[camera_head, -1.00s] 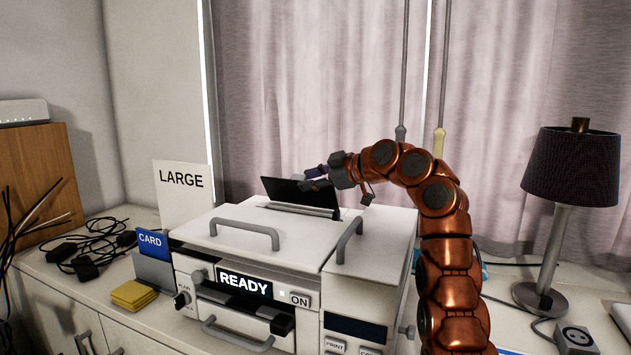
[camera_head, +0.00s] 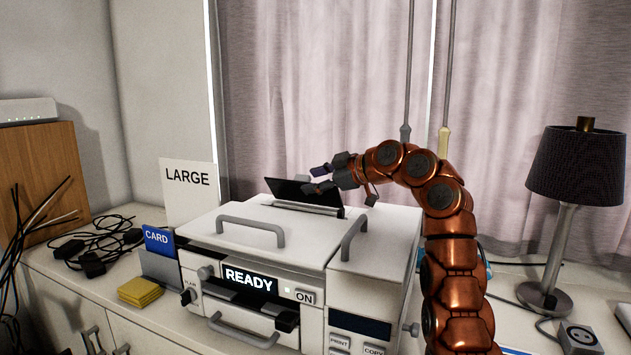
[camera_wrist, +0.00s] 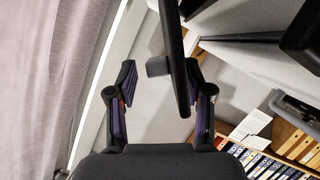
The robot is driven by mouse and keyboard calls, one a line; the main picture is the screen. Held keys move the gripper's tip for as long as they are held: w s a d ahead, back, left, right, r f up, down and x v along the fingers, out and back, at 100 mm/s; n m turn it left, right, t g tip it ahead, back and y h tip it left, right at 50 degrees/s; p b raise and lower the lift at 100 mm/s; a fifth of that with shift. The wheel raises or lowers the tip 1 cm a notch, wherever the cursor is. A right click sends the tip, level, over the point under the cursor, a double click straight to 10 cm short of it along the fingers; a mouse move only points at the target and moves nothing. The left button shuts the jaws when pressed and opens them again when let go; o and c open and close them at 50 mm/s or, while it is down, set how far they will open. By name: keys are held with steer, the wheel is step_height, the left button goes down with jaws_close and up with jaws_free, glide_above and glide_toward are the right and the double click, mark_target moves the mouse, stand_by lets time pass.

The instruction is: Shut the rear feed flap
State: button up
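The rear feed flap (camera_head: 292,190) is a dark panel standing up, tilted, from the back of the white printer's top (camera_head: 270,217). My gripper (camera_head: 318,179) is at the flap's upper right edge, with its two fingers spread. In the wrist view my gripper (camera_wrist: 160,72) is open, and the flap (camera_wrist: 172,40) shows nearly edge-on as a thin dark strip between the fingers, close to the right one. I cannot tell whether that finger touches it. Nothing is held.
A LARGE sign (camera_head: 189,192) and a blue CARD holder (camera_head: 158,239) stand left of the printer. The lamp (camera_head: 575,170) is at right. Curtains (camera_head: 300,80) hang close behind. Two handles (camera_head: 252,230) rise from the printer's top.

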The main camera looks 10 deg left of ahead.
steer(key=shift+d+r, duration=0.1)
steer(key=v, duration=1.2)
